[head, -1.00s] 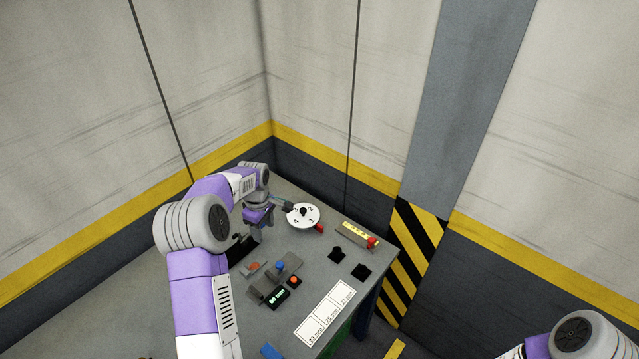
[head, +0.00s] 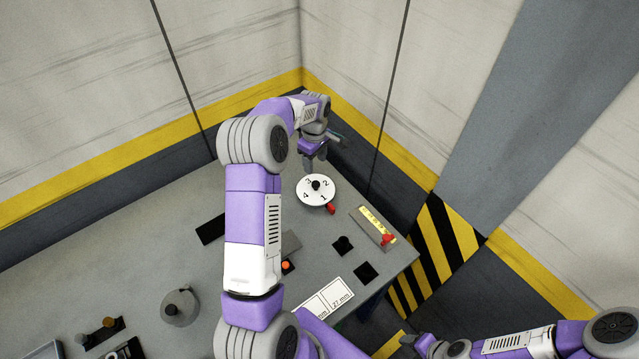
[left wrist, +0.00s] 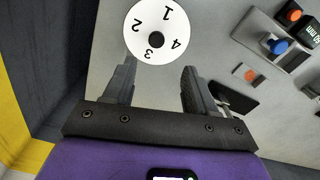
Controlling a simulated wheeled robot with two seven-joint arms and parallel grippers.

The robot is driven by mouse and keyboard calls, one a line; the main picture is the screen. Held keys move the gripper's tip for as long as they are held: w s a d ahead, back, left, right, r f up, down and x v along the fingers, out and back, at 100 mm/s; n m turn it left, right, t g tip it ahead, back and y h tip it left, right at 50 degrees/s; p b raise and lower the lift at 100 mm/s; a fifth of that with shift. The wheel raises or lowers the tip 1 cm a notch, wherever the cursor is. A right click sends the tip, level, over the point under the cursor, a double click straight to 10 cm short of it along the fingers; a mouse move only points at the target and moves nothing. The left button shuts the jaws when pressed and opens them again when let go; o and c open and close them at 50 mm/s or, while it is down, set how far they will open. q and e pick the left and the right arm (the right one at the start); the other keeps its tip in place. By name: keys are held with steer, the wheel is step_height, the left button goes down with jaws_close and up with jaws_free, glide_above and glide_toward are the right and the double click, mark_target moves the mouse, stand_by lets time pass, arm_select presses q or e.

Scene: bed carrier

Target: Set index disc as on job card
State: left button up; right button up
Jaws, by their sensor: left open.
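The white index disc (head: 309,199) lies on the grey bench, numbered 1 to 4 around a black centre knob (head: 316,185). A red pointer (head: 331,209) sits at its near right edge, closest to the 1. My left gripper (head: 314,168) is just behind the disc, above the bench. In the left wrist view the disc (left wrist: 140,45) is beyond the open, empty fingers (left wrist: 158,72). My right gripper (head: 412,342) is low at the right, away from the bench; its jaws are unclear.
A grey plate with a yellow strip (head: 376,219) and red knob (head: 388,239) stands right of the disc. Walls close in behind; my left arm covers the middle.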

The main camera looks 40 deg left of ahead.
mark_target(317, 184)
arm_select(q)
steer(key=f+b, duration=0.1)
steer(key=f, duration=0.1)
steer(key=w+f+b, duration=0.1)
steer(key=shift+f, duration=0.4)
step_height(317, 184, down, 7)
steer(key=shift+s+f, duration=0.15)
arm_select(e)
steer(key=f, duration=0.3)
steer(key=shift+w+f, duration=0.15)
steer(key=shift+w, duration=0.15)
arm_select(q)
jaws_close()
